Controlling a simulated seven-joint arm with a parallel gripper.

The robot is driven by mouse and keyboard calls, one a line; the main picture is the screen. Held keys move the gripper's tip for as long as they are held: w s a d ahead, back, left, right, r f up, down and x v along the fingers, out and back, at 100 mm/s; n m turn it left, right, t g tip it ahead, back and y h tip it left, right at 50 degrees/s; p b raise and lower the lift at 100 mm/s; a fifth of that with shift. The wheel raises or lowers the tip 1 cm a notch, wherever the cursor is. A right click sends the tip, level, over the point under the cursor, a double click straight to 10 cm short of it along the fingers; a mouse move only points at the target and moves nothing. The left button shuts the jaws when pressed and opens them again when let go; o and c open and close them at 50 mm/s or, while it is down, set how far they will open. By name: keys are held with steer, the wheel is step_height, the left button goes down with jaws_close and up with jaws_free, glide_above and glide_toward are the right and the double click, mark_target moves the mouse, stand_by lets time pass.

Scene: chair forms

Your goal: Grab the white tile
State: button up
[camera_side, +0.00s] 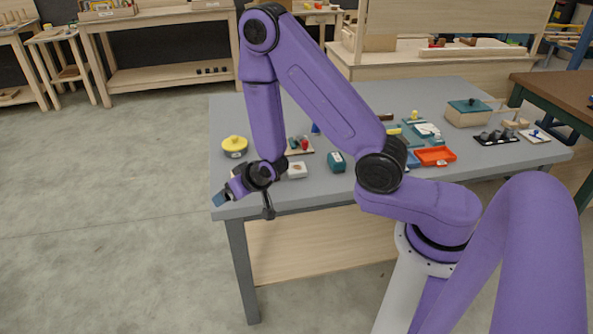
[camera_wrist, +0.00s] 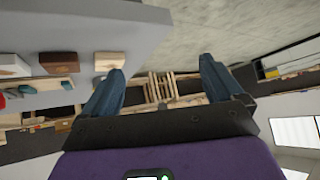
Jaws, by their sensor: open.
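A small white tile (camera_side: 297,170) with a brown mark on top lies on the grey table (camera_side: 225,120), near its front edge in the side view. My gripper (camera_side: 220,198) is to the left of the tile, at the table's front left corner, apart from it and pointing left and down. In the wrist view my gripper (camera_wrist: 160,75) has its two blue fingers spread wide with nothing between them. A pale block with an orange-brown mark (camera_wrist: 13,65) shows at the left of the wrist view; I cannot tell whether it is the tile.
A yellow round object (camera_side: 234,146) lies left of the tile and a teal block (camera_side: 336,162) to its right. A small tray with coloured pieces (camera_side: 299,145) is behind it. An orange tray (camera_side: 435,156) and a lidded wooden box (camera_side: 467,112) are further right.

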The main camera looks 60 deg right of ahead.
steer(key=s+d+f+m+t+h, duration=0.1)
steer(key=d+f+m+h, duration=0.1)
steer(key=d, duration=0.3)
steer(key=m+h, duration=0.5)
steer(key=h, duration=0.3)
glide_toward(297, 168)
steer(key=shift+w+d+t, duration=0.3)
steer(key=shift+w+d, duration=0.7)
steer(key=shift+d, duration=0.1)
steer(key=shift+f+x, duration=0.25)
steer(key=shift+x, duration=1.05)
steer(key=shift+f+x, duration=0.3)
steer(key=shift+x, duration=1.05)
steer(key=shift+s, duration=0.15)
steer(key=c, duration=1.1)
